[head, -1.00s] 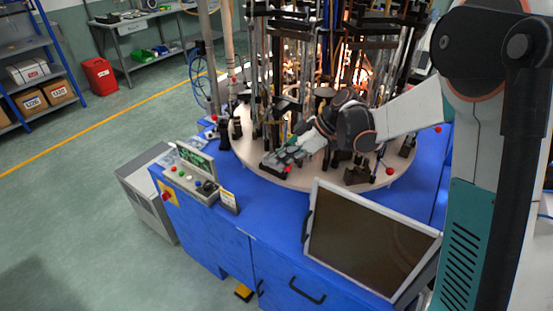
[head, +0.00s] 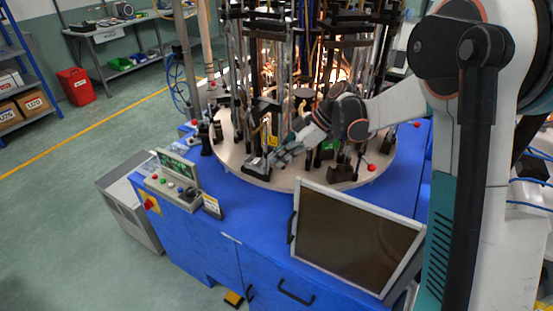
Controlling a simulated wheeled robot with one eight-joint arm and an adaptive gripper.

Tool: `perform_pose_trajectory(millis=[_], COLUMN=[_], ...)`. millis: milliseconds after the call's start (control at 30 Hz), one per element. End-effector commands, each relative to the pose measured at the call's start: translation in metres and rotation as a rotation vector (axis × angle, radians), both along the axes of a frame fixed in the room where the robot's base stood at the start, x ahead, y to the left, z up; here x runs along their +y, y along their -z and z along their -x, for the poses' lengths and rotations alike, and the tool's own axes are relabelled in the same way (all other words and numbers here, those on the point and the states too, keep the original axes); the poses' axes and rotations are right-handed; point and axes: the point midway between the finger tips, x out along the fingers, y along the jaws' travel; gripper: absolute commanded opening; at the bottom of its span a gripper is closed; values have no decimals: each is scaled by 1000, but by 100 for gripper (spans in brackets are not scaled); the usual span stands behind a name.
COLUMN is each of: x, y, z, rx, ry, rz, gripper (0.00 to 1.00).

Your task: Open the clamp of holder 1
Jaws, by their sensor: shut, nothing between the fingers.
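The round turntable (head: 285,181) of the sealing machine carries several upright holders with metal rods and dark clamps. My gripper (head: 278,160) reaches in from the right, over the front of the turntable, and is shut and empty. Its fingertips are close to the base of a front holder (head: 257,163); I cannot tell whether they touch it. Which holder is number 1 cannot be read, and its clamp is too small to make out. My wrist and forearm hide part of the holders behind them.
A blue cabinet (head: 205,240) carries the turntable. A control box (head: 175,185) with buttons stands at its left, and a tilted monitor (head: 355,240) at its front right. Glowing burners (head: 330,75) are among the rods.

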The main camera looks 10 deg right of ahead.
Motion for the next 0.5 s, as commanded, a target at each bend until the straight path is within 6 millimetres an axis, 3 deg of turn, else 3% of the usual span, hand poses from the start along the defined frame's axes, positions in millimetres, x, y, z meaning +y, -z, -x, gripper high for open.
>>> perform_pose_trajectory(millis=[500], x=[-8], y=[1], z=[-5], rx=[-1], ry=[6], rz=[4], gripper=[0])
